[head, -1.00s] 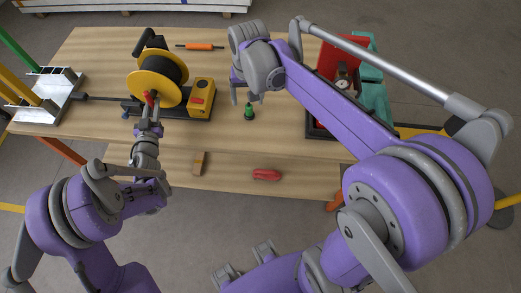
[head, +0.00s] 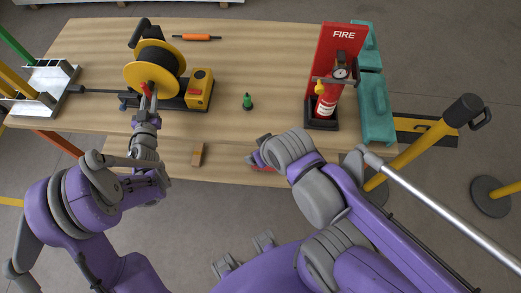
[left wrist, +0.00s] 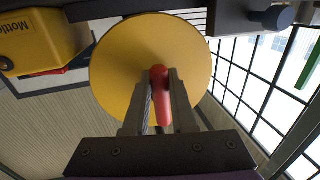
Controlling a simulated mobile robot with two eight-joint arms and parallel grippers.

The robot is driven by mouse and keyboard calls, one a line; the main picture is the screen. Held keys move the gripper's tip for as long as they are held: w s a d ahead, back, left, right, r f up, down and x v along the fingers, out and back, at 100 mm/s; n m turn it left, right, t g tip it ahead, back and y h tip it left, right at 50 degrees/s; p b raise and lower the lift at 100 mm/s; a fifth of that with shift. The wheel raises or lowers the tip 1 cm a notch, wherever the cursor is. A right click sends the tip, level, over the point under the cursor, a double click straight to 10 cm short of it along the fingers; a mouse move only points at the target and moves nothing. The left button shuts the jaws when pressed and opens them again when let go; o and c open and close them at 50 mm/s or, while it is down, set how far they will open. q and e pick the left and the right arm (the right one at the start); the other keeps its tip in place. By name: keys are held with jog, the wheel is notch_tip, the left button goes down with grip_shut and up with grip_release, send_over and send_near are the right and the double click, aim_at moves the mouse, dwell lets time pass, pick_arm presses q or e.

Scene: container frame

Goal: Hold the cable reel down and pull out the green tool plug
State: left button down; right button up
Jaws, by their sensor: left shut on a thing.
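The cable reel (head: 157,62) stands at the left of the table, with yellow side discs and black cable. My left gripper (head: 146,105) is shut on the reel's red handle (left wrist: 158,82); the left wrist view shows the handle between the fingers, in front of the yellow disc (left wrist: 120,60). The green tool plug (head: 248,101) stands upright on the table, right of the reel's yellow box (head: 200,88) and apart from it. Nothing touches it. My right gripper (head: 259,158) is at the table's front edge, mostly hidden by its own wrist, so its opening does not show.
A red object (head: 262,169) lies partly hidden by my right gripper. A wooden block (head: 198,154) lies near the front. An orange-handled tool (head: 197,38) lies at the back. A fire extinguisher stand (head: 336,45) and teal case (head: 374,112) stand at right.

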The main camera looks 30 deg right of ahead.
pick_arm(q)
jog(key=c, duration=0.7)
grip_release()
jog(key=shift+o, duration=0.2)
jog(key=v, duration=1.2)
jog(key=s+a+r+n+g+y, duration=0.1)
jog(key=s+a+r+n+y, duration=0.3)
jog(key=a, duration=0.3)
jog(key=s+a+r+n+g+y, duration=0.1)
jog(key=a+r+n+g+y, duration=0.1)
jog(key=a+r+y, duration=0.35)
jog(key=s+f+g+h, duration=0.1)
jog(key=s+f+g, duration=0.2)
jog(key=s, duration=0.7)
jog(key=s+d+f+m+g+h, duration=0.1)
jog(key=s+f+g, duration=0.2)
jog(key=s, duration=0.8)
jog(key=shift+s+d+g, duration=0.15)
jog(key=shift+d+g, duration=0.1)
jog(key=shift+g, duration=0.75)
